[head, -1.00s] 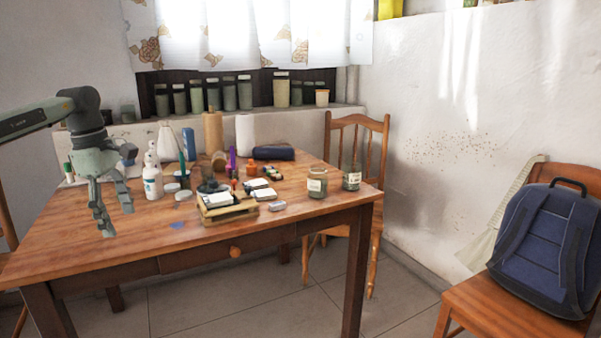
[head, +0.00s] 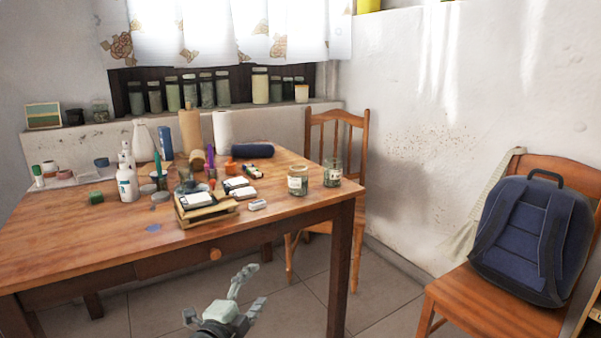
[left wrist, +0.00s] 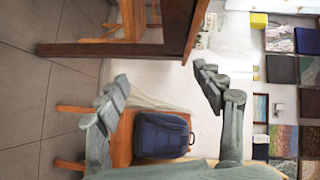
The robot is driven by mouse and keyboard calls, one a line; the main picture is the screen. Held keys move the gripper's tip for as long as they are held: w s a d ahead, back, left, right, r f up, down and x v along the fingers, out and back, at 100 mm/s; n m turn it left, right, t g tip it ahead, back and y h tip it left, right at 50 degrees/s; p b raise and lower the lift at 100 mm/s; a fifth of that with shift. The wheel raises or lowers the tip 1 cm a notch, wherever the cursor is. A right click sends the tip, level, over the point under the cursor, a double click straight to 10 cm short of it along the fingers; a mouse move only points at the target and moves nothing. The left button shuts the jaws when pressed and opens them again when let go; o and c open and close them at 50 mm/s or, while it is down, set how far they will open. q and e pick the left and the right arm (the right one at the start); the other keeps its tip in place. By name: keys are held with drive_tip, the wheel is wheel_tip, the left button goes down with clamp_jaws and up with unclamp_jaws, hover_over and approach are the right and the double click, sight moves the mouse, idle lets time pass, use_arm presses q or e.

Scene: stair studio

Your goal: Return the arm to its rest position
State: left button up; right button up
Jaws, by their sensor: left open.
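My left gripper (head: 240,298) is at the bottom middle of the head view, in front of the table's near edge and below its top. It is open, with nothing between its fingers. In the left wrist view its two fingers (left wrist: 165,108) stand wide apart, with a blue backpack seen far beyond them. The wooden table (head: 75,240) is beyond the gripper and apart from it. My right gripper is in neither view.
Jars, bottles and a wooden tray (head: 205,218) crowd the tabletop. A wooden chair (head: 362,160) stands behind the table. A blue backpack (head: 530,235) rests on another chair (head: 480,310) at the right. The tiled floor (head: 385,300) between is clear.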

use_arm(q)
drive_tip(key=s+a+f+n+g+y, duration=0.3)
drive_tip(key=s+a+f+n, duration=0.3)
drive_tip(key=s+f, duration=0.3)
drive_tip(key=s+a+f+n+g+y, duration=0.3)
drive_tip(key=s+a+f+n, duration=0.25)
drive_tip(key=f, duration=0.45)
drive_tip(key=s+a+f+n+g, duration=0.1)
drive_tip(key=s+f+n+g, duration=0.1)
drive_tip(key=s, duration=0.5)
drive_tip(key=s+a+f+n+g, duration=0.2)
drive_tip(key=s+f, duration=0.3)
drive_tip(key=s, duration=0.3)
drive_tip(key=s+a+f+n+g+y, duration=0.1)
drive_tip(key=s+f+n+g, duration=0.1)
drive_tip(key=s, duration=0.5)
drive_tip(key=shift+s+a+f+g, duration=0.25)
drive_tip(key=shift+s+f+g, duration=0.15)
drive_tip(key=shift+f, duration=0.3)
